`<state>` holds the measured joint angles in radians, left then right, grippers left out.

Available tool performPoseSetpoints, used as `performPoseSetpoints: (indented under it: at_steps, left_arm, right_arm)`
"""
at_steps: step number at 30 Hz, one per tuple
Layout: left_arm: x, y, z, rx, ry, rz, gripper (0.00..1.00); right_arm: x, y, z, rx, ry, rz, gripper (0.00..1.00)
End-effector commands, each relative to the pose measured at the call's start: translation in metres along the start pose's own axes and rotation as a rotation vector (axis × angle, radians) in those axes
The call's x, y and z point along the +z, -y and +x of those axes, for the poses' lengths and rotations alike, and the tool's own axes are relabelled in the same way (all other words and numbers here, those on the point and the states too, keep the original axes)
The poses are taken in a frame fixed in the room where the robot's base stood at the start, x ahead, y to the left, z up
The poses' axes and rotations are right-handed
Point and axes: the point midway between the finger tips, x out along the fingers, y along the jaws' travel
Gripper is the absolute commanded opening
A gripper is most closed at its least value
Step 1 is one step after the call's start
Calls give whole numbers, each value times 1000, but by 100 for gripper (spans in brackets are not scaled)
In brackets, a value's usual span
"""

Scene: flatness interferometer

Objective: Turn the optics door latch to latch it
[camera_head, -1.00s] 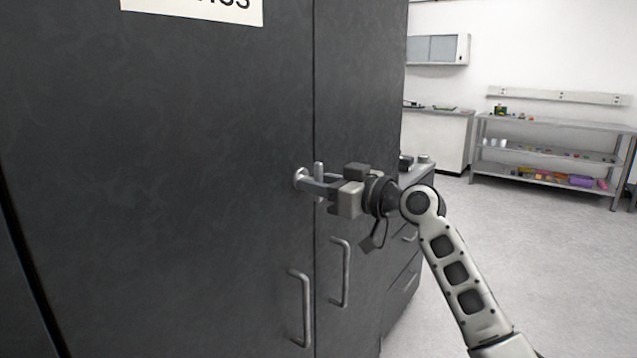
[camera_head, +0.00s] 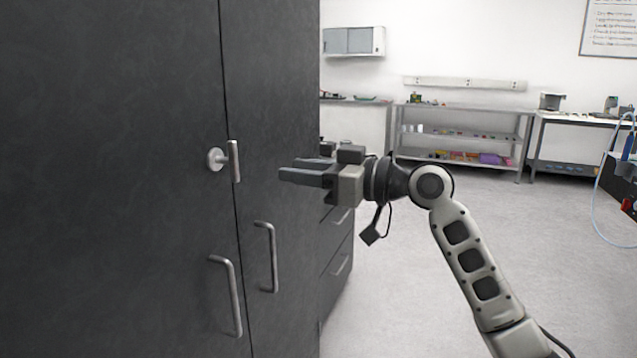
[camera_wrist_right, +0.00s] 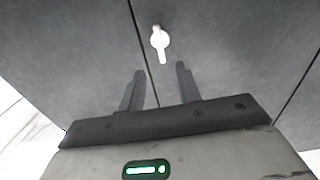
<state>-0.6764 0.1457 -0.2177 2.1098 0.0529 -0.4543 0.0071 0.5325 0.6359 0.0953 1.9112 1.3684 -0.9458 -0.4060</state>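The door latch is a silver T-shaped handle (camera_head: 233,160) on a round base, mounted on the dark cabinet door (camera_head: 110,190) close to the seam between the two doors. The latch also shows in the right wrist view (camera_wrist_right: 160,42), ahead of the fingers. My right gripper (camera_head: 284,174) is to the right of the latch, apart from it. In the wrist view its two fingers (camera_wrist_right: 160,82) are spread with nothing between them. My left gripper is not in view.
Two silver door pulls (camera_head: 230,295) and (camera_head: 269,257) stick out below the latch. Drawers (camera_head: 338,250) stand beyond the cabinet. A metal shelf (camera_head: 462,137) with small items is at the back wall. The floor (camera_head: 400,290) at right is open.

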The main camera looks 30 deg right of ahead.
Motion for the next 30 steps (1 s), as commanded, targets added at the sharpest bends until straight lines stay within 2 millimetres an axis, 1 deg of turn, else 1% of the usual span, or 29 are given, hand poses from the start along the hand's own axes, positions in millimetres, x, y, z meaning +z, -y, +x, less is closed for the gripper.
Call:
performPoseSetpoints:
  at_steps: [1,3,7,12,24,26,28,29,30]
  left_arm:
    - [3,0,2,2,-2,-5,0]
    - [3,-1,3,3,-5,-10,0]
    - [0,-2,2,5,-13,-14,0]
    - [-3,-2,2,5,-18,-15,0]
    - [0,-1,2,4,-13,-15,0]
    - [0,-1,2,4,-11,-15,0]
    - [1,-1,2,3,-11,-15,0]
    - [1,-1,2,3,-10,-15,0]
    - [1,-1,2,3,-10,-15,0]
  right_arm:
    - [3,0,-8,2,3,-1,34]
    - [2,0,-17,1,1,-1,34]
    - [1,0,-26,0,0,0,34]
    - [-1,0,-28,-1,-1,0,34]
    - [1,0,-27,1,1,2,34]
    - [8,0,-25,6,10,9,34]
    - [29,2,-20,21,35,31,34]
    - [42,2,-17,31,52,44,34]
    - [64,4,-12,49,77,63,34]
